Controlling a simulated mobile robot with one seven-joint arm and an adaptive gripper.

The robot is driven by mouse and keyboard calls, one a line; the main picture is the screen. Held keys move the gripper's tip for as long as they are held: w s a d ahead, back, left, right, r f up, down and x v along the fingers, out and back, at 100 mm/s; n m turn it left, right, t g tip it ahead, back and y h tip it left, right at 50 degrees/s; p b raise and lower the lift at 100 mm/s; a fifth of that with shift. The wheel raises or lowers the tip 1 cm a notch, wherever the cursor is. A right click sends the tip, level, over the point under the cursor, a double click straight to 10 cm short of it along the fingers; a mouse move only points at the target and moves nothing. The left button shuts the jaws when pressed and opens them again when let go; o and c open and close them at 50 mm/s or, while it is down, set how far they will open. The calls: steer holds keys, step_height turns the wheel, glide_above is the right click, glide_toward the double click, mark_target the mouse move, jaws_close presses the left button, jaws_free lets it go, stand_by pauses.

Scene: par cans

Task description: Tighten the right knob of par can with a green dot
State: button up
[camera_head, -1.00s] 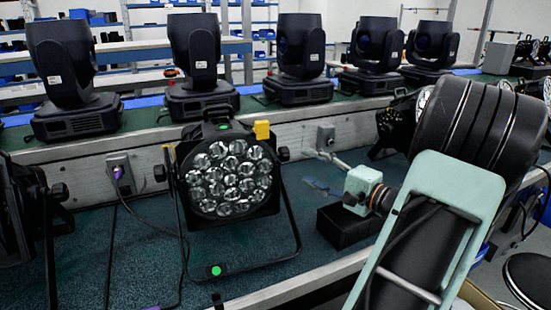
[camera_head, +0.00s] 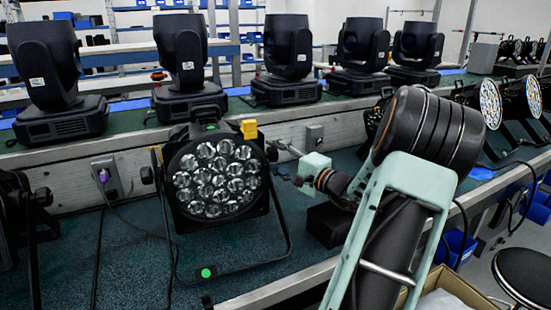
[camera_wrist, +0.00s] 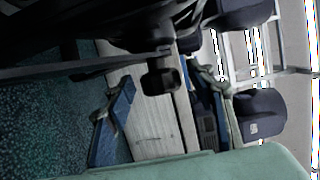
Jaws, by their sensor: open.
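The par can (camera_head: 217,178) with a green dot (camera_head: 206,273) on its floor bracket stands on the bench, its lens cluster facing me. Its right knob (camera_head: 271,153) is a small black knob at the right side of the bracket. My gripper (camera_head: 279,160) is open at that knob, reaching in from the right. In the wrist view the dark knob (camera_wrist: 161,80) shows between the two spread fingers of my gripper (camera_wrist: 158,82). I cannot tell whether either finger touches it.
A yellow block (camera_head: 249,128) sits on the par can's top right, close to my gripper. A black box (camera_head: 330,224) stands on the bench below my wrist. Several moving-head lights (camera_head: 288,55) line the shelf behind. Another black fixture (camera_head: 18,225) is at the left.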

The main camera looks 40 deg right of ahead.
steer(key=shift+c, duration=0.4)
steer(key=c, duration=1.1)
